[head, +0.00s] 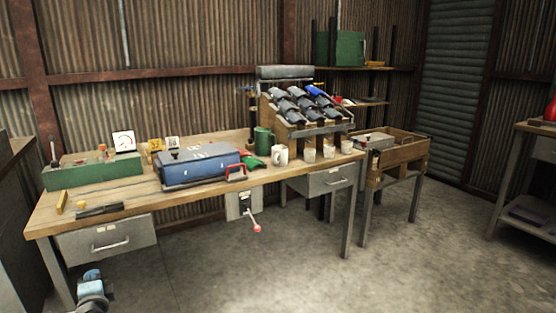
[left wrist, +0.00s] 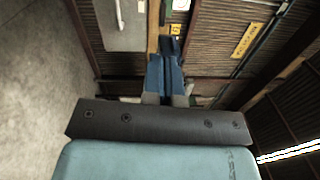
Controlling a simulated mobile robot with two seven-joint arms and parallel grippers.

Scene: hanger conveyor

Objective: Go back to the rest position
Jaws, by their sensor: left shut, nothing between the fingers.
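My left gripper (head: 92,280) is low at the bottom left of the head view, in front of the workbench (head: 135,205) and below its top. In the left wrist view, its two dark blue fingers (left wrist: 168,46) are together, with nothing between them. They point toward the bench edge and the wall. My right gripper is in neither view.
The bench carries a blue toolbox (head: 200,166), a green box (head: 92,170), a rack of dark bins (head: 305,104) and several white cups. A grey drawer (head: 108,240) hangs under its left end. A wooden-sided table (head: 400,152) stands right. The concrete floor (head: 290,270) in front is clear.

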